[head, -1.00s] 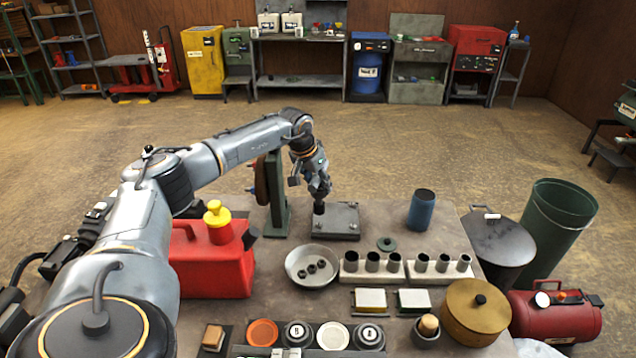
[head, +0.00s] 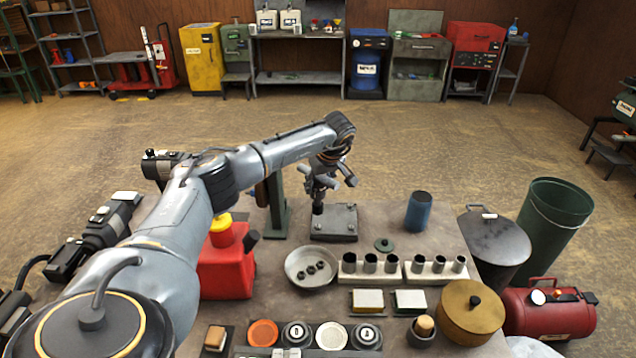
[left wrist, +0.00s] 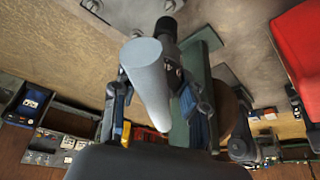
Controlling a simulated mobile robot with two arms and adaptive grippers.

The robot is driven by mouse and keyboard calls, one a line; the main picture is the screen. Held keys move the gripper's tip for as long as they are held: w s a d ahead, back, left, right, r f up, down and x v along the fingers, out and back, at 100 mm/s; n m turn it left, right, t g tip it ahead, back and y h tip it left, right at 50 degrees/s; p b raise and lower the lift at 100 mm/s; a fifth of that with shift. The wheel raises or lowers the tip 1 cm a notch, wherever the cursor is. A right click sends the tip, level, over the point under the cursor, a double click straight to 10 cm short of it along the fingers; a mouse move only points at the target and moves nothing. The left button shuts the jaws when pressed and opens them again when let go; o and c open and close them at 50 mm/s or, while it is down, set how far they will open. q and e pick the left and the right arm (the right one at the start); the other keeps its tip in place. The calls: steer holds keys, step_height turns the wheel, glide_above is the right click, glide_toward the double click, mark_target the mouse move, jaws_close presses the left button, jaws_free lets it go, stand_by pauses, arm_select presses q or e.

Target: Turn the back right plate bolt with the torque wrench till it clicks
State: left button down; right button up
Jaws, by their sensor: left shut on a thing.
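The steel plate (head: 345,226) lies on the bench with bolts at its corners. My left gripper (head: 322,182) is above the plate's back left corner as pictured. It is shut on the torque wrench, whose dark socket end (head: 318,208) points down at that corner. Whether the socket sits fully on a bolt there is hidden. In the left wrist view the wrench's pale grey handle (left wrist: 148,80) lies between the fingers of my left gripper (left wrist: 158,110). My right gripper is not in view.
A green post (head: 278,208) stands close left of the plate. A red fuel can (head: 226,270) is nearer on the left. A bowl of nuts (head: 300,280), socket rows (head: 382,277) and a blue cup (head: 419,211) surround the plate's front and right.

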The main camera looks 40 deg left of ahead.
mark_target(319, 204)
arm_select(q)
steer(key=shift+w+r+n, duration=0.1)
steer(key=shift+r+n, duration=0.2)
steer(key=shift+n, duration=0.3)
steer(key=shift+f+b, duration=1.2)
steer(key=shift+f, duration=0.45)
steer(key=shift+f+b, duration=0.4)
steer(key=shift+f, duration=0.35)
steer(key=shift+f, duration=0.15)
steer(key=shift+f+b, duration=0.4)
steer(key=shift+f, duration=0.4)
stand_by(0.4)
